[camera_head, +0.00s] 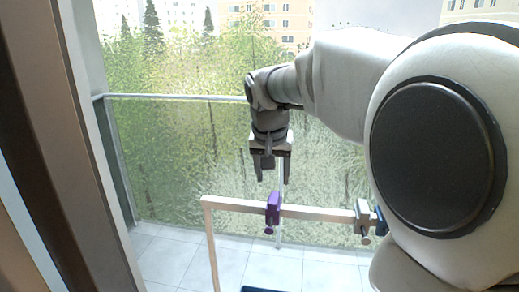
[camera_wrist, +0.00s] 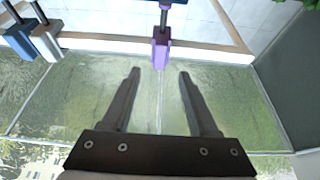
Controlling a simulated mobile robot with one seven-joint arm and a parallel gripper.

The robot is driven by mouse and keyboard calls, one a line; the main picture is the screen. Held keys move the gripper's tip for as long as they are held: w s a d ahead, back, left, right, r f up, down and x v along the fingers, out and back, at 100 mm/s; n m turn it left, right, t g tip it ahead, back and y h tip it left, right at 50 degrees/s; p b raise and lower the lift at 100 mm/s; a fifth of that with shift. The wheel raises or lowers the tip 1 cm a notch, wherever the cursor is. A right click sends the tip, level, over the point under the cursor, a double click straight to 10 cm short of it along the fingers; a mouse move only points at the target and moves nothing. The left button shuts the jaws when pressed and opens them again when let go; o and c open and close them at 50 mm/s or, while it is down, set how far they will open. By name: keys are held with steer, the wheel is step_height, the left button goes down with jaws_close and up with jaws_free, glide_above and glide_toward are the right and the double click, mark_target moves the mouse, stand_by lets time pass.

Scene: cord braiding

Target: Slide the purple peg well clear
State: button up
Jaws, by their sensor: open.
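The purple peg (camera_head: 273,208) is clipped on the horizontal wooden rail (camera_head: 236,204), left of the rail's middle in the head view. It hangs a little below the rail. My gripper (camera_head: 273,178) is above and just behind or over the peg, fingers pointing down, open and empty. In the wrist view the purple peg (camera_wrist: 161,50) is beyond the gap between the two open fingers (camera_wrist: 158,72), apart from both. A grey peg (camera_head: 362,214) and a dark blue peg (camera_head: 380,219) sit on the rail at the right; the blue one is partly hidden by my arm.
The rail's left post (camera_head: 212,250) stands on the tiled balcony floor (camera_head: 170,255). A glass railing (camera_head: 180,150) runs behind, with trees beyond. The rail between the purple and grey pegs is bare. A dark blue object (camera_head: 262,289) shows at the bottom edge.

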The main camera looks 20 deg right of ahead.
steer(key=v, duration=0.8)
steer(key=shift+p, duration=0.3)
steer(key=shift+r, duration=0.1)
steer(key=s+a+f+n, duration=0.1)
steer(key=s+f, duration=0.2)
steer(key=s, duration=0.4)
steer(key=s+a+f+n+t+y, duration=0.1)
steer(key=s+f+n, duration=0.1)
steer(key=s+f, duration=0.2)
steer(key=s+a+f+n+y, duration=0.1)
steer(key=s+f, duration=0.3)
steer(key=s, duration=0.5)
steer(key=shift+s+f+n, duration=0.15)
steer(key=shift+s+n, duration=0.2)
steer(key=shift+n, duration=0.25)
